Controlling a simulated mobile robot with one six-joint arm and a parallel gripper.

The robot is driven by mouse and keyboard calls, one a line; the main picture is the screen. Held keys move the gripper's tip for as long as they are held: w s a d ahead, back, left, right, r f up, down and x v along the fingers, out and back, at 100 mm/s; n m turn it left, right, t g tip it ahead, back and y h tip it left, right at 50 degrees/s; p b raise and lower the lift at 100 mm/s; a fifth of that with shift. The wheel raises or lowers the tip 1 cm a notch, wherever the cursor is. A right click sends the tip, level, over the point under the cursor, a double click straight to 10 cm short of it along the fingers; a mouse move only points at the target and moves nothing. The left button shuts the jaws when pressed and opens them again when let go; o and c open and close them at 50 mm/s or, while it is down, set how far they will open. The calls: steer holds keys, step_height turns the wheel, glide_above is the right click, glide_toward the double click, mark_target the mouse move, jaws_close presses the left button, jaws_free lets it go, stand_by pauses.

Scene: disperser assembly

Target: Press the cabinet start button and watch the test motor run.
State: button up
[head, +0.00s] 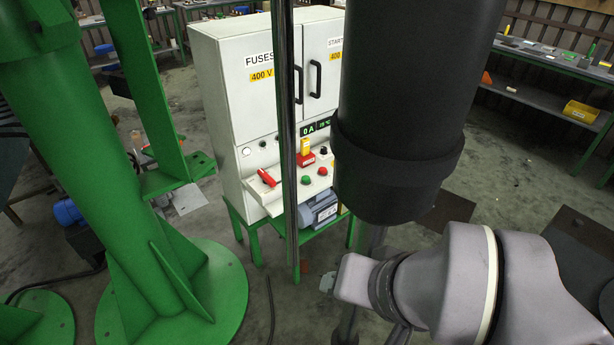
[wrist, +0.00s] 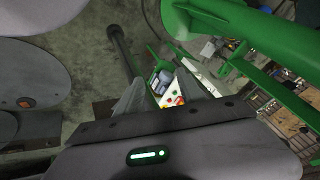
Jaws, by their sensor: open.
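The white cabinet (head: 233,100) stands on green legs left of centre in the head view, with its doors shut. Its sloped panel carries a green button (head: 306,180) and a red button (head: 323,171). A display (head: 316,127) above starts with "0 A". The blue-grey test motor (head: 318,208) sits below the panel; I cannot tell whether it turns. It also shows in the wrist view (wrist: 160,82). My gripper (wrist: 168,88) is open, with the panel seen between its fingers and nothing held. In the head view the gripper is low, right of the cabinet and apart from it; its fingers are mostly hidden.
A red lever (head: 266,178) and a yellow-and-red switch (head: 305,152) stand out from the panel. A thin upright metal post (head: 287,130) crosses in front of the cabinet. A thick green column (head: 80,170) stands at left. A bench with a yellow bin (head: 581,111) is at right.

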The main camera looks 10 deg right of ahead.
steer(key=shift+d, duration=0.2)
jaws_close()
stand_by(1.6)
